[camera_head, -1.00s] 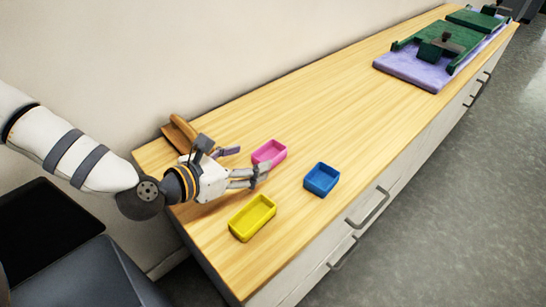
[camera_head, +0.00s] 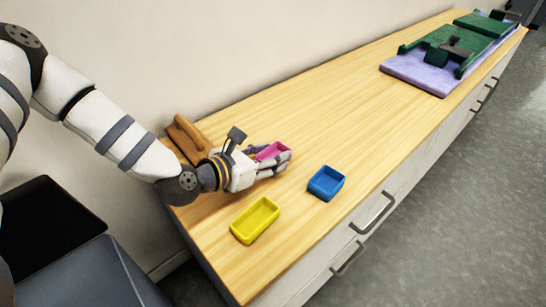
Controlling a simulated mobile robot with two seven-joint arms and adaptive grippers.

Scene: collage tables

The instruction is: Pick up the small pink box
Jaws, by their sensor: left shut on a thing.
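The small pink box (camera_head: 271,151) is an open-topped tray on the left part of the wooden counter. My left gripper (camera_head: 272,163) comes in from the left and is shut on the pink box, with fingers along its near side. The fingers hide the box's lower part, so I cannot tell whether it still touches the counter. My right gripper is not in view.
A blue box (camera_head: 326,183) stands to the right and a yellow box (camera_head: 255,220) nearer the front. A brown wooden object (camera_head: 187,136) lies by the wall. A purple mat (camera_head: 416,75) with green parts is far off. The counter's middle (camera_head: 340,110) is clear.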

